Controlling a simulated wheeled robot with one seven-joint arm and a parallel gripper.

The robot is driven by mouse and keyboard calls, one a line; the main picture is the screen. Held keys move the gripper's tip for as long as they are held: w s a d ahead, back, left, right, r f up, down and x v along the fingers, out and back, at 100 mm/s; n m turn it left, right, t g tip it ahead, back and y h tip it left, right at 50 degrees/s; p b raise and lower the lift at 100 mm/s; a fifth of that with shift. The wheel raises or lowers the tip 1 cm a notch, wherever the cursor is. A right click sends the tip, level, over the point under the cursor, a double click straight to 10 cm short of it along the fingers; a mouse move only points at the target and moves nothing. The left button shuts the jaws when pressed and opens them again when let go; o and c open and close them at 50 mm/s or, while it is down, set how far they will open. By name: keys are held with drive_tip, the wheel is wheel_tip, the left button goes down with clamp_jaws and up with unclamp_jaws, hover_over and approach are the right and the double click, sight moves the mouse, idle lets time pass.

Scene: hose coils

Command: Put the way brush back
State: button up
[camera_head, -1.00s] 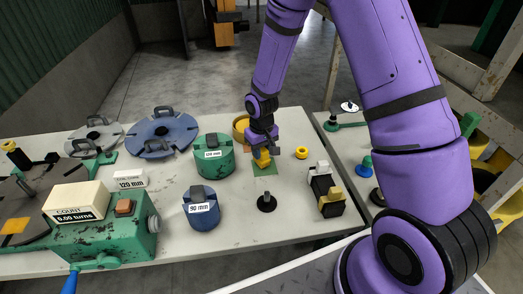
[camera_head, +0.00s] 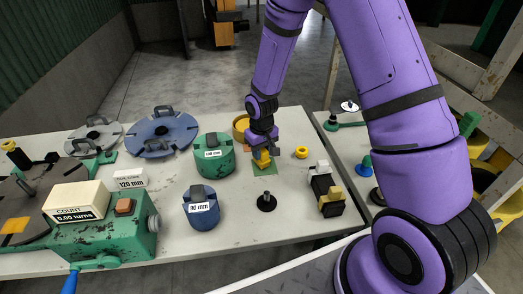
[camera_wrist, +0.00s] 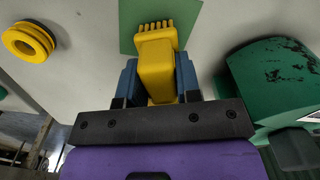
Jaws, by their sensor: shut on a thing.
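The way brush (camera_wrist: 156,62) is yellow, with a block body and a row of bristles or teeth at its far end. In the wrist view my gripper (camera_wrist: 158,80) is shut on its body, a blue finger on each side. The brush lies over a green square mat (camera_wrist: 128,14); its bristle end overlaps the mat. In the head view the brush (camera_head: 262,160) is at my gripper (camera_head: 263,152), low over the green mat (camera_head: 264,170). I cannot tell whether the brush touches the mat.
A green 120 mm drum (camera_head: 214,160) stands close to the left of my gripper. A yellow ring (camera_head: 301,152) lies to the right. A yellow round container (camera_head: 241,128) is behind. A black knob (camera_head: 266,203) and a black block (camera_head: 327,192) stand in front.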

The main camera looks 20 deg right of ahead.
drive_tip(key=shift+f, duration=0.4)
idle(0.4)
drive_tip(key=o, duration=1.1)
drive_tip(key=shift+r, duration=0.15)
drive_tip(key=shift+r, duration=3.85)
wheel_tip(320, 180, up, 11)
